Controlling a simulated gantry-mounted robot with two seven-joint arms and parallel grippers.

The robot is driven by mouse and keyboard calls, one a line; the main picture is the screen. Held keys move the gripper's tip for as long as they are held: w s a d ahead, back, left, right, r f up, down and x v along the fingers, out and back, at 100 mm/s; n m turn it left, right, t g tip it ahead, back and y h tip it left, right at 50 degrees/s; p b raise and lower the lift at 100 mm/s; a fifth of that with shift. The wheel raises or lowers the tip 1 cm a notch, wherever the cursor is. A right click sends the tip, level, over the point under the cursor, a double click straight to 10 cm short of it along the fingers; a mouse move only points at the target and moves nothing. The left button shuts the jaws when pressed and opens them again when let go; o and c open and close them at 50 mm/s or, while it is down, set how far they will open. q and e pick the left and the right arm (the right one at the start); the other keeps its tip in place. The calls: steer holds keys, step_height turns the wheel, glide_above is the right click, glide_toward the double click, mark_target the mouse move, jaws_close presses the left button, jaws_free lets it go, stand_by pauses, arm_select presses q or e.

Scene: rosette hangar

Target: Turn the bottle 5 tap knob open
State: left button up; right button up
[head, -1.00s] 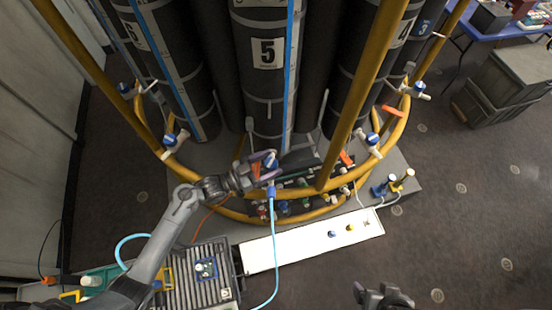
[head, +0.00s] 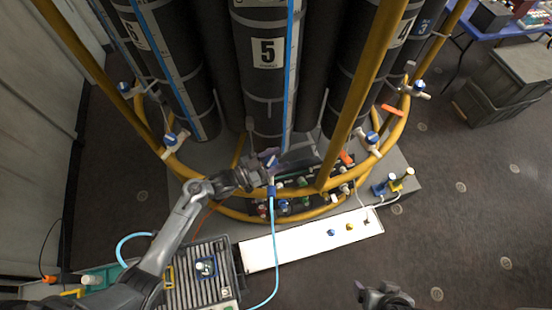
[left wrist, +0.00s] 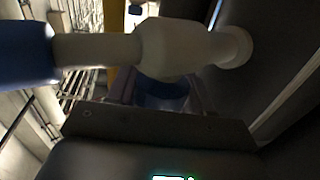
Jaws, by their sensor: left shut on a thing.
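The bottle 5 bag (head: 267,52), dark and marked with a white "5" label, stands upright at the centre back. Its tap sits low in front, with a light blue hose (head: 274,240) hanging from a blue connector (head: 271,191). My left gripper (head: 268,164) reaches in from the left and is shut on the tap's blue knob. In the left wrist view the white tap body (left wrist: 175,47) crosses the top and the blue knob (left wrist: 165,92) sits between the fingers, partly hidden. My right gripper (head: 378,296) is at the bottom edge, away from the tap; its jaw opening is unclear.
A yellow ring rail (head: 179,174) runs around the bottles, with other blue-knobbed taps on it, such as one at right (head: 372,138). A white panel (head: 290,246) and a grey ribbed case (head: 190,280) lie in front.

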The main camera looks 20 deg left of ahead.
mark_target(266, 167)
arm_select(q)
steer(key=shift+r+n+t+y+p, duration=0.2)
steer(key=shift+n+t+y+p, duration=0.6)
steer(key=shift+y+p, duration=0.2)
steer(key=shift+w+a+f+n+t+y+p, duration=0.15)
steer(key=shift+n+t+y+p, duration=0.15)
steer(key=shift+n+t+y, duration=0.35)
steer(key=shift+y, duration=0.45)
steer(key=o, duration=1)
steer(key=shift+c, duration=0.2)
steer(key=shift+a, duration=0.1)
steer(key=b+v, duration=0.1)
steer(key=v, duration=0.8)
steer(key=shift+a+f, duration=0.1)
steer(key=shift+v, duration=0.9)
